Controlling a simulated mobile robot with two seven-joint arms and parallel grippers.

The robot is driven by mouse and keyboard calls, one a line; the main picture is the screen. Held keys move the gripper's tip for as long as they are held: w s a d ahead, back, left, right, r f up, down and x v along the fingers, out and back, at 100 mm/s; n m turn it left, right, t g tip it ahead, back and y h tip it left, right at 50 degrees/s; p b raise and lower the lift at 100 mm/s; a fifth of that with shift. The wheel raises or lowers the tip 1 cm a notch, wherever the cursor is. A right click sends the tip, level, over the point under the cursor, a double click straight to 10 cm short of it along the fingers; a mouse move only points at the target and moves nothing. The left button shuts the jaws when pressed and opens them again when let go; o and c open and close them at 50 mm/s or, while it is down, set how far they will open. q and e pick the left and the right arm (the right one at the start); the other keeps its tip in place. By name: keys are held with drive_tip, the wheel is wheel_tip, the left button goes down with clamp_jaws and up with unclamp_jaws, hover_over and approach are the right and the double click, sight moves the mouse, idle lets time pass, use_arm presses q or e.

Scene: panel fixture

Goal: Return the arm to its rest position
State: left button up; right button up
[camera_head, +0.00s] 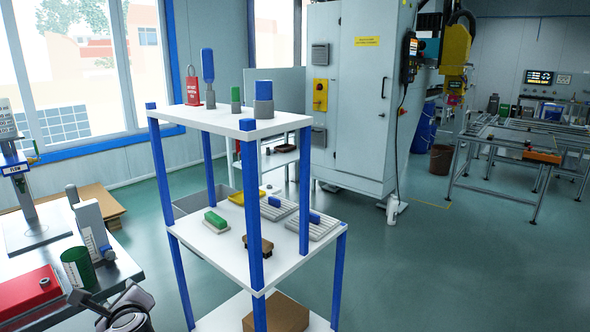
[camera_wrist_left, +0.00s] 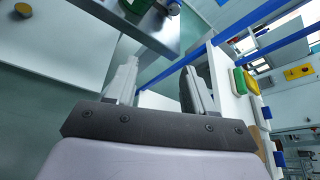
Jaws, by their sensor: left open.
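My left gripper (camera_wrist_left: 157,84) is open and empty in the left wrist view. Its two pale fingers stand apart with nothing between them, and floor and a shelf edge show behind. In the head view, a grey and dark part of what looks like my left arm (camera_head: 128,312) shows at the bottom left, by the front edge of the workbench (camera_head: 118,272). Most of the arm is out of view. My right gripper is in neither view.
A white shelf with blue posts (camera_head: 255,215) stands just right of the bench, holding a green block (camera_head: 215,218), a red padlock tag (camera_head: 193,88) and other parts. A green cylinder (camera_head: 78,268) and red box (camera_head: 28,290) are on the bench.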

use_arm(q)
drive_tip(key=s+d+f+n+g+h+p, duration=0.1)
drive_tip(key=s+d+f+n+h+p, duration=0.2)
drive_tip(key=s+d+f+n+h, duration=0.7)
drive_tip(key=s+d+f+n+p, duration=0.1)
drive_tip(key=s+d+f+n, duration=0.1)
drive_tip(key=s+n, duration=0.3)
drive_tip(key=s+d+f+n+h+p, duration=0.1)
drive_tip(key=s+d+f+n, duration=0.2)
drive_tip(key=s, duration=1)
drive_tip(key=shift+n+t, duration=0.4)
drive_tip(key=shift+n, duration=0.7)
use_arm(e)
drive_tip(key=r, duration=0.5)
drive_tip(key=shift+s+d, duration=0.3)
